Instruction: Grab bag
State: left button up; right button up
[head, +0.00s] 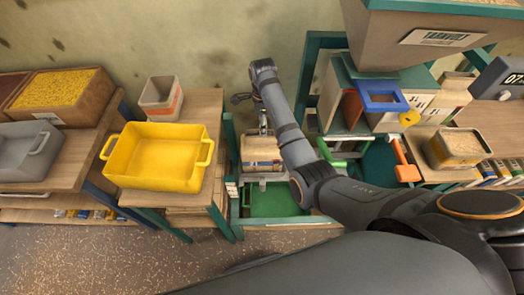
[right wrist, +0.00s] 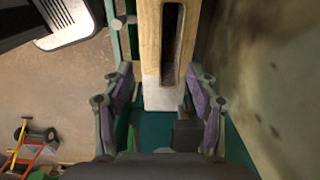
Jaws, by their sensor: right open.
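A tan bag (head: 262,150) with a printed label stands upright in a teal frame, above a green floor panel, in the middle of the head view. My right arm reaches over from the right, and its wrist is above and behind the bag. In the right wrist view my right gripper (right wrist: 160,112) is open, with purple-padded fingers to either side. A tan and white body with a dark slot, which looks like the bag (right wrist: 163,90), lies between and ahead of the fingers, with gaps at both sides. My left gripper is not in view.
A yellow tub (head: 165,158) stands on a wooden table to the left, beside a grey and orange bin (head: 161,96). A large hopper (head: 430,38) hangs at the upper right. The wall is close behind my right wrist. Open floor (head: 90,255) lies at the lower left.

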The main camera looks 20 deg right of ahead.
aim_at(262, 150)
jog(key=shift+w+f, duration=0.2)
jog(key=shift+f, duration=0.35)
jog(key=shift+w+f, duration=0.2)
jog(key=shift+f, duration=0.35)
jog(key=shift+w+d+f+p, duration=0.1)
jog(key=shift+w+f+p, duration=0.1)
jog(key=shift+f, duration=0.4)
jog(key=shift+w+f+p, duration=0.15)
jog(key=shift+f, duration=0.4)
notch_tip(262, 150, down, 2)
jog(key=shift+f, duration=0.2)
jog(key=shift+w+f, duration=0.1)
jog(key=shift+f, duration=0.15)
grip_shut()
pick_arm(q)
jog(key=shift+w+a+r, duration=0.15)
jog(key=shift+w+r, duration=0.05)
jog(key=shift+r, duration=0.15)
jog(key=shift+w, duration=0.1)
pick_arm(e)
jog(key=shift+r, duration=0.1)
